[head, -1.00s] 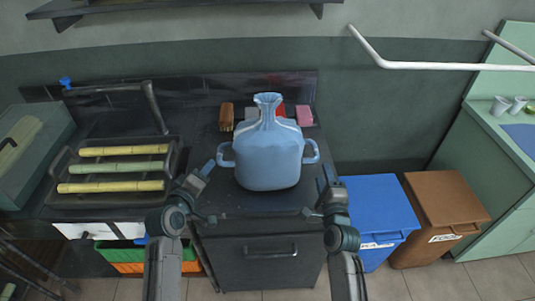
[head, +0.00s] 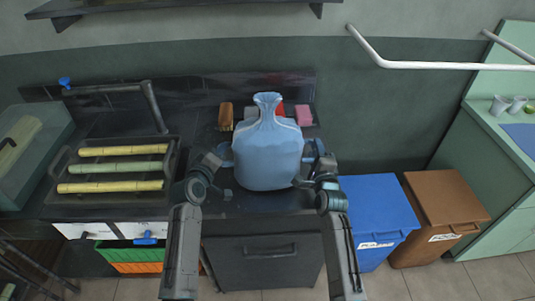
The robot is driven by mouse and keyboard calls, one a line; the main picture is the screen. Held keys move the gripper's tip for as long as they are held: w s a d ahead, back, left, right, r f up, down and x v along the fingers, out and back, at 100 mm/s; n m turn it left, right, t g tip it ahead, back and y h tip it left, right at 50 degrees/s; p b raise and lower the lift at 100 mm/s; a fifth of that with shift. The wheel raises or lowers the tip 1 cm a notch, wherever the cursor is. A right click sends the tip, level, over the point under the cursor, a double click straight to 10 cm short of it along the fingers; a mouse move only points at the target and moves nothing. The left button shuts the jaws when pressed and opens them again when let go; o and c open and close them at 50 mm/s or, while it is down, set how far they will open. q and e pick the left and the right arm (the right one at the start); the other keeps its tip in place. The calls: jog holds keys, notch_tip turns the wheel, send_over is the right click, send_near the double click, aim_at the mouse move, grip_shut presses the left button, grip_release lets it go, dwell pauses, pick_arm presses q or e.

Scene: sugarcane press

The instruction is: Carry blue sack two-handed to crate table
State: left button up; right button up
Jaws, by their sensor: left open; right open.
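The blue sack (head: 268,155) stands upright on the dark counter, its neck tied narrow at the top and a loop handle on each side. My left gripper (head: 226,157) is open at the sack's left handle, and my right gripper (head: 310,155) is open at its right handle. The handles are mostly hidden by the grippers, so I cannot tell whether the fingers touch them. The crate table is not recognisable in this view.
A rack with several cane pieces (head: 115,168) lies left on the counter. A brush (head: 226,116) and pink sponge (head: 303,115) sit behind the sack. A blue bin (head: 380,205) and a brown bin (head: 445,200) stand right of the counter. White rails (head: 440,66) run above them.

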pick_arm(q)
jog(key=shift+w, duration=0.25)
pick_arm(e)
jog(key=shift+w, duration=0.25)
pick_arm(q)
grip_shut()
pick_arm(e)
grip_shut()
dwell(0.8)
jog(key=shift+r, duration=0.1)
